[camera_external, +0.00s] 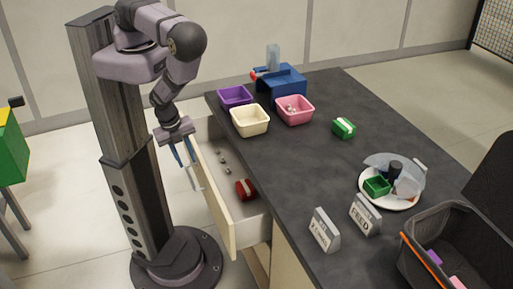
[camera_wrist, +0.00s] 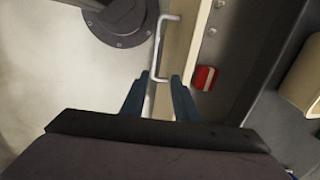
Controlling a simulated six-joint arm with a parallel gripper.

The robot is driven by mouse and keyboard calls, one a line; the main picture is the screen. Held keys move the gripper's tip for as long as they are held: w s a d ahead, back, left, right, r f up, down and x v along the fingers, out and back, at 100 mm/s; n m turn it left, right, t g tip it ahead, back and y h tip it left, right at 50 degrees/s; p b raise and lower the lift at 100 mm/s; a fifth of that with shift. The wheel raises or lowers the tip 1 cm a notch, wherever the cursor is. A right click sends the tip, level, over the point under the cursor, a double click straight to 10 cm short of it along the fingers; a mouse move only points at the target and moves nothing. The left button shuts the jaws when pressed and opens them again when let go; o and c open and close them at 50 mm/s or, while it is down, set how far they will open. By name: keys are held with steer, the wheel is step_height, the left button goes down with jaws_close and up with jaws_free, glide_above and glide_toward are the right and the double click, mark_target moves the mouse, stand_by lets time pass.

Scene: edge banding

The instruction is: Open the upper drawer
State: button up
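The upper drawer (camera_external: 232,232) is pulled out from the dark-topped desk, with its pale front panel facing left. Its light metal bar handle (camera_wrist: 160,45) runs along the front panel. My gripper (camera_wrist: 160,78) is at the handle, with one dark blue finger on each side of the bar and visible gaps between bar and fingers. In the external view, my gripper (camera_external: 186,163) points down at the drawer front. Inside the drawer lie a red block with a white band (camera_external: 245,190) and several small grey pieces (camera_external: 224,163).
On the desk (camera_external: 315,175) stand purple (camera_external: 235,97), cream (camera_external: 250,121) and pink (camera_external: 294,109) bins, a blue device (camera_external: 282,81), a green block (camera_external: 344,128), a plate (camera_external: 389,203) with items, two signs and a dark crate (camera_external: 455,240). Floor left of the drawer is clear beside my base.

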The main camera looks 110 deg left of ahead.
steer(key=shift+r, duration=0.3)
